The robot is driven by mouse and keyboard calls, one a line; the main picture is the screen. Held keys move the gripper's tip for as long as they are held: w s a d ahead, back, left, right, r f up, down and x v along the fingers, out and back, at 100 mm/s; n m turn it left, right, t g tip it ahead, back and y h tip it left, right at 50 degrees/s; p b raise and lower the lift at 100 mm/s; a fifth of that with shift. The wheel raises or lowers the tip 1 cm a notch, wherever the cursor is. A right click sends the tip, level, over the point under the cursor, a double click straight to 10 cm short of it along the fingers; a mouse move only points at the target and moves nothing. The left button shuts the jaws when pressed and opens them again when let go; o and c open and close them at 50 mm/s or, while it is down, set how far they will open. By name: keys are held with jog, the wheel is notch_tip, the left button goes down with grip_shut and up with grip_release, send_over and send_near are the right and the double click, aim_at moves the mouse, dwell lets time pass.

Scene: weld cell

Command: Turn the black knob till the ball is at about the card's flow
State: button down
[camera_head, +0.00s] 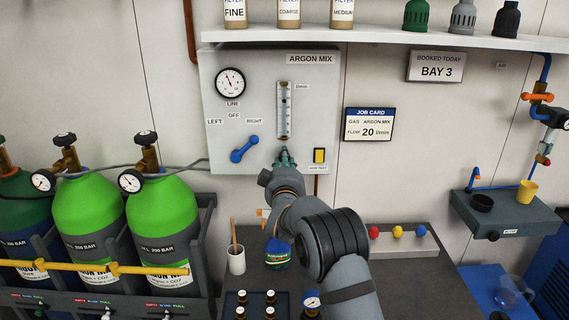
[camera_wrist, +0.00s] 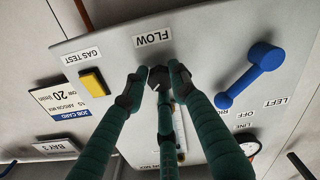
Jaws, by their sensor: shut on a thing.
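The argon mix panel (camera_head: 228,120) is on the wall. Its clear flow tube (camera_head: 284,112) has a scale marked l/min; the ball is too small to make out. The job card (camera_head: 369,124) reads argon mix, flow 20 l/min; it also shows upside down in the wrist view (camera_wrist: 60,98). My gripper (camera_head: 285,157) is just below the tube. In the wrist view my green fingers (camera_wrist: 157,80) are shut around the black knob (camera_wrist: 158,74), beside the FLOW label (camera_wrist: 153,37). The knob is hidden behind my gripper in the head view.
A blue lever (camera_head: 244,148) sits left of my gripper, with LEFT, OFF and RIGHT marks. A yellow gas test switch (camera_head: 319,155) sits close on the right. A shelf (camera_head: 400,38) runs above. Green cylinders (camera_head: 160,215) stand at left. A bench (camera_head: 420,285) with small items lies below.

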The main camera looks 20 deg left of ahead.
jog(key=shift+f, duration=0.3)
jog(key=c, duration=1.9)
grip_release()
jog(key=o, duration=0.5)
jog(key=shift+r, duration=0.15)
jog(key=shift+c, duration=0.2)
jog(key=shift+s, duration=0.15)
jog(key=v, duration=1.1)
jog(key=shift+s+d, duration=0.2)
jog(key=shift+s, duration=0.15)
jog(key=x, duration=1.2)
